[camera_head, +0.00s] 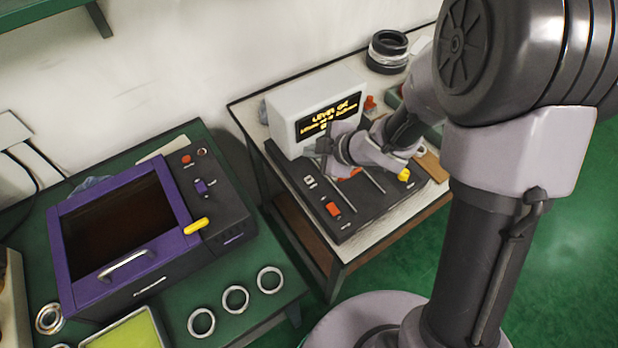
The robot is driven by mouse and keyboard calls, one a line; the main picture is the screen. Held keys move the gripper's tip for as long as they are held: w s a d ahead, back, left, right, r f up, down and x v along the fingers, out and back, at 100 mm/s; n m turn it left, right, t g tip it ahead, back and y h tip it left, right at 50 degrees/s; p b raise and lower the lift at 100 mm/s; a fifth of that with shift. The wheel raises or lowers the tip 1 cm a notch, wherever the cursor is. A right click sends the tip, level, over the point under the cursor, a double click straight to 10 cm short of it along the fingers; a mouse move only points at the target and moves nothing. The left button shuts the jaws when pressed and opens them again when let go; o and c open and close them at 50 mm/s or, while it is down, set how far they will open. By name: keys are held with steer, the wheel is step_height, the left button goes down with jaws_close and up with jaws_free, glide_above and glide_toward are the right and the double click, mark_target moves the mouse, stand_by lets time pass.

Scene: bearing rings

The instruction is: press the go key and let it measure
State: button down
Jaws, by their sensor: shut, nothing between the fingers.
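The measuring device is a pale box with a dark display (318,122) showing yellow text, too small to read surely. Its dark base (352,222) lies in front, on the small table. The base carries an orange-red key (333,208), a small white key (309,182) and a yellow knob (404,175). I cannot read which is the go key. My gripper (324,152) is shut and empty, just in front of the display's lower part and above the back of the base. My wrist covers part of the display and base; contact with a key cannot be told.
A purple-framed machine (185,218) with a window and handle stands on the green bench at left. Several metal rings (235,299) and a yellow-green tray (128,334) lie before it. Dark rings (388,50) are stacked behind the device. A gap separates bench and small table.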

mark_target(312, 181)
step_height(312, 181, down, 9)
steer(key=b, duration=0.8)
steer(key=shift+r, duration=0.2)
stand_by(1.3)
steer(key=shift+f, duration=0.45)
steer(key=shift+f+b, duration=0.3)
steer(key=shift+b, duration=0.15)
stand_by(0.5)
steer(key=shift+r+p, duration=0.8)
step_height(312, 181, up, 5)
steer(key=p, duration=0.5)
